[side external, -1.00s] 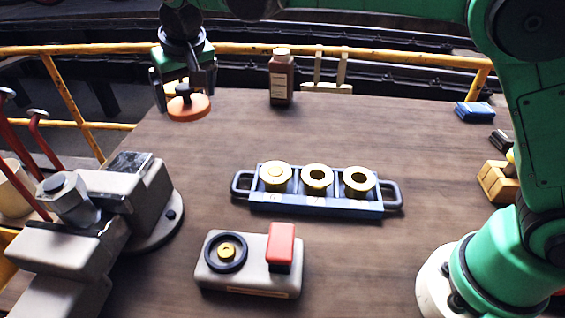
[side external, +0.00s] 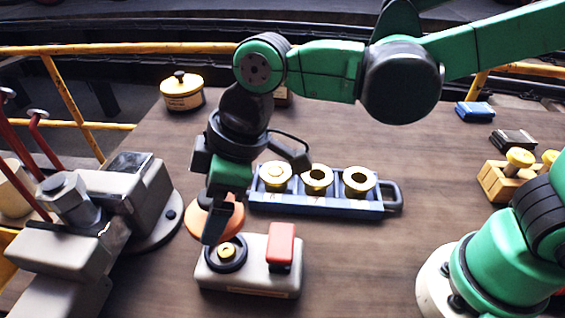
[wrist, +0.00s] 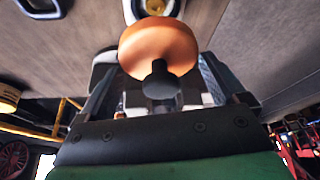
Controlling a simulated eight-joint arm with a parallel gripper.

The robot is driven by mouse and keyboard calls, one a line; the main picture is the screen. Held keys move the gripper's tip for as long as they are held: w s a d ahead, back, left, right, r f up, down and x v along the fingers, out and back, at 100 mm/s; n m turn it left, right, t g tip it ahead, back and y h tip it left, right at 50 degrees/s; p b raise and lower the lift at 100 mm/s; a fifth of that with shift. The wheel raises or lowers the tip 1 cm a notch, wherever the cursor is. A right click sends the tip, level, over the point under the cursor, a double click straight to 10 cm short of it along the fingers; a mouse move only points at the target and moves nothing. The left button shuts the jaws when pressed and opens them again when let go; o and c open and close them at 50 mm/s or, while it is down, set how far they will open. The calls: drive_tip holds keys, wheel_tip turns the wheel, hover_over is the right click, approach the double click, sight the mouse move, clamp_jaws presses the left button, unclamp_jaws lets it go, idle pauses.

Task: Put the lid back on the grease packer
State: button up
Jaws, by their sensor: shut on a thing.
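My gripper (side external: 219,206) is shut on the black knob of an orange round lid (side external: 197,223), held above the table. In the wrist view the knob sits between the fingers of my gripper (wrist: 161,84), and the orange lid (wrist: 158,44) shows beyond it. In the side view the lid overlaps the back left of a grey unit (side external: 248,281) with a black ring (side external: 211,263) around a brass centre and a red block. Whether the lid touches the unit I cannot tell. A cream can (side external: 182,98) with a knobbed top stands at the back left. Which is the packer is unclear.
A grey vice (side external: 140,200) stands at left. A wooden block (side external: 495,185) with brass pieces and a blue box (side external: 475,111) are at right. The table's centre right is clear.

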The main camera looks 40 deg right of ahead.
drive_tip(key=shift+s+f, duration=0.2)
drive_tip(key=shift+f, duration=3.05)
drive_tip(key=shift+f, duration=0.15)
drive_tip(key=o, duration=0.9)
drive_tip(key=shift+r, duration=3.5)
